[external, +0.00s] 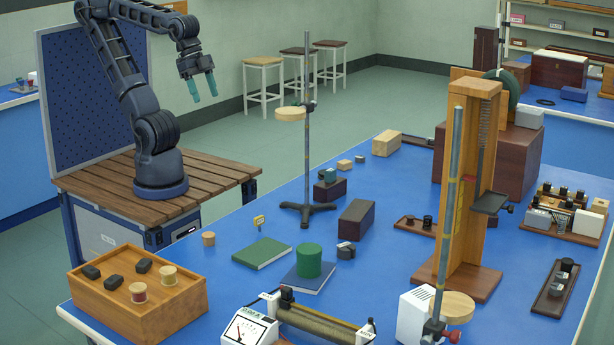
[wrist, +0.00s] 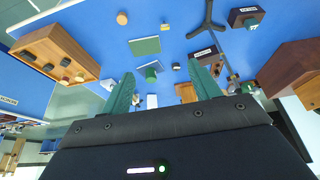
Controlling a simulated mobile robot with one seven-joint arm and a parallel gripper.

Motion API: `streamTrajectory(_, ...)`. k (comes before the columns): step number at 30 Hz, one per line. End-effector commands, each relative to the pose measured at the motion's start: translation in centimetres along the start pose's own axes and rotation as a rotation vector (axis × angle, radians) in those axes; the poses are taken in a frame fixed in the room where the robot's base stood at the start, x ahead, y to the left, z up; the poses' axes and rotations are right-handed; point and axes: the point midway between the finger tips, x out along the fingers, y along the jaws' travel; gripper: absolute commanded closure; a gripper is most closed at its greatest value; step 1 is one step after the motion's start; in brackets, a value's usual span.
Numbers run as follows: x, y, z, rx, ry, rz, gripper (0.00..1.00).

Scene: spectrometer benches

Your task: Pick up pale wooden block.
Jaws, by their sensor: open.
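A pale wooden block (external: 386,143) lies on the far part of the blue bench, right of the tall stand. Two smaller pale blocks, one (external: 344,165) and another (external: 359,159), lie to its left. I cannot make out the pale block in the wrist view.
A stand (external: 306,140) with a disc rises between my gripper and the block. A dark block (external: 356,219), green book (external: 262,253) and green cylinder (external: 309,261) lie nearer. A tall wooden apparatus (external: 463,180) stands to the right. A wooden box (external: 150,314) is at front left.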

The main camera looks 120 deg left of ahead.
Motion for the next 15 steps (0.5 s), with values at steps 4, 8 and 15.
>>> streamTrajectory(4,-1.4,0.0,-0.7,0.0,0.004,0.0,0.38)
streamTrajectory(8,-4.2,0.0,-1.9,0.0,0.005,0.0,0.38)
streamTrajectory(15,-5.2,-1.9,-4.9,-0.083,-0.026,-0.011,0.38)
